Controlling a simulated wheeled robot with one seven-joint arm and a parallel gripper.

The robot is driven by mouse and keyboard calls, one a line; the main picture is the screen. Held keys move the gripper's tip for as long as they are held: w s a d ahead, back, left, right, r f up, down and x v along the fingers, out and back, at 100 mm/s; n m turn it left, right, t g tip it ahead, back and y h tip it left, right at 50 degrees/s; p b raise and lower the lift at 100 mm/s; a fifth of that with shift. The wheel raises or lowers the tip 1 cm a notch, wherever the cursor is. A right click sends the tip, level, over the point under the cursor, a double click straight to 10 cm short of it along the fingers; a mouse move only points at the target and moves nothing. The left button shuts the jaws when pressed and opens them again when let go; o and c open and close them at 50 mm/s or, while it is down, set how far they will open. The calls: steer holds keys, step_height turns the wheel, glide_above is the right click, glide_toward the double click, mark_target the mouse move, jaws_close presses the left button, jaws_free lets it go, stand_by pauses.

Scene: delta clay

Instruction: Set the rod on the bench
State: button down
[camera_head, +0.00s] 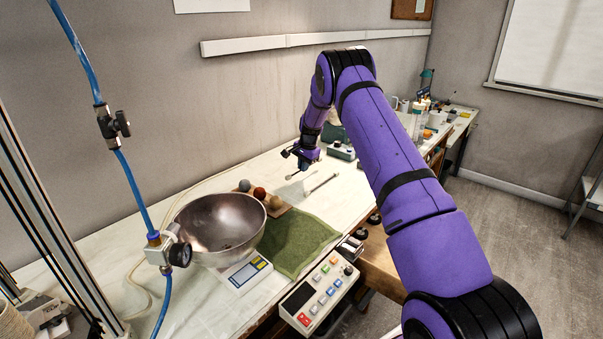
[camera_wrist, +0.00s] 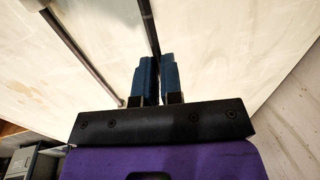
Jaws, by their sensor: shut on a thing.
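My gripper (camera_head: 303,166) is over the bench (camera_head: 346,209), beyond the green cloth. Its blue fingers also show in the wrist view (camera_wrist: 154,80), shut on a thin dark rod (camera_wrist: 149,24) that extends from between the fingertips. In the head view the held rod (camera_head: 300,183) looks thin and slanted below the fingers. I cannot tell whether it touches the bench. A second, grey rod-like piece (camera_head: 322,184) lies on the bench to the right of the gripper. A grey bar also shows at the left in the wrist view (camera_wrist: 78,47).
A metal bowl (camera_head: 205,250), a scale (camera_head: 246,271), a green cloth (camera_head: 296,245) and several balls on a wooden holder (camera_head: 277,208) stand nearer. A button box (camera_head: 321,290) is at the front edge. A small device (camera_head: 342,151) and bottles stand farther back.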

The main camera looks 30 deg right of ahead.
mark_target(300, 177)
steer(key=shift+w, duration=0.7)
steer(key=shift+w+f, duration=0.15)
steer(key=shift+f, duration=1.65)
steer(key=shift+f, duration=0.15)
steer(key=c, duration=1.3)
jaws_free()
